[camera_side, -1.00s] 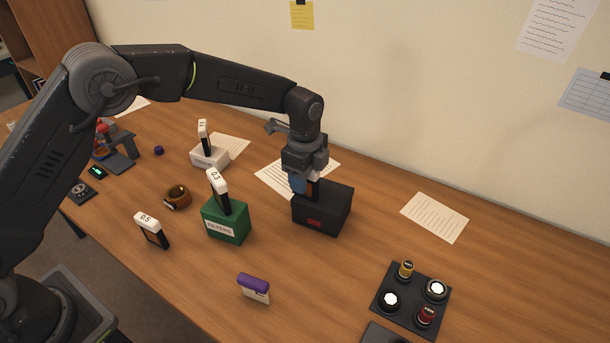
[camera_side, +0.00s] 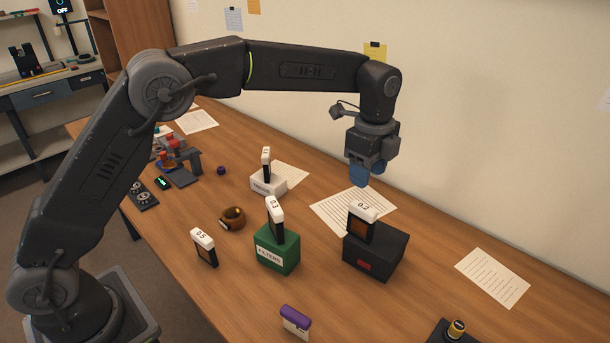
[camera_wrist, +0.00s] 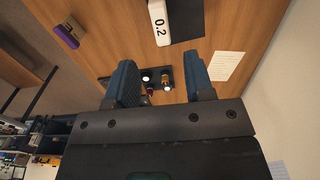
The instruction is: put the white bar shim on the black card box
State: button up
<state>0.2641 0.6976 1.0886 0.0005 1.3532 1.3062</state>
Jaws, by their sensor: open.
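The white-topped shim marked 0.2 (camera_side: 362,220) stands upright on the black card box (camera_side: 374,262). In the wrist view the white top of this shim (camera_wrist: 158,22) shows beyond my fingers, with the black box (camera_wrist: 186,20) beside it. My gripper (camera_side: 361,174) is open and empty, with blue fingers, above and clear of the shim. The open fingers (camera_wrist: 160,62) also show in the wrist view with nothing between them.
A similar shim marked 0.3 (camera_side: 275,217) stands on the green filters box (camera_side: 277,255). One marked 0.5 (camera_side: 204,247) and a purple-topped one (camera_side: 295,322) stand on the table. Another is on a white box (camera_side: 268,186). A brown ring (camera_side: 232,218) lies nearby.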

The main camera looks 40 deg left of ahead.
jog(key=s+a+r+n+t, duration=0.1)
jog(key=s+a+r+n, duration=0.35)
jog(key=s, duration=0.25)
jog(key=s+a+r+n+t, duration=0.2)
jog(key=s+a+r+n, duration=0.2)
jog(key=s+r, duration=0.25)
jog(key=s+a+f+n+t, duration=0.1)
jog(key=s+n, duration=0.3)
jog(key=s, duration=0.5)
jog(key=s+a+f+n+t, duration=0.1)
jog(key=s+a+f+n, duration=0.3)
jog(key=s, duration=0.4)
jog(key=shift+s+a+n+t, duration=0.3)
jog(key=shift+s+n, duration=0.05)
jog(key=shift+n, duration=0.4)
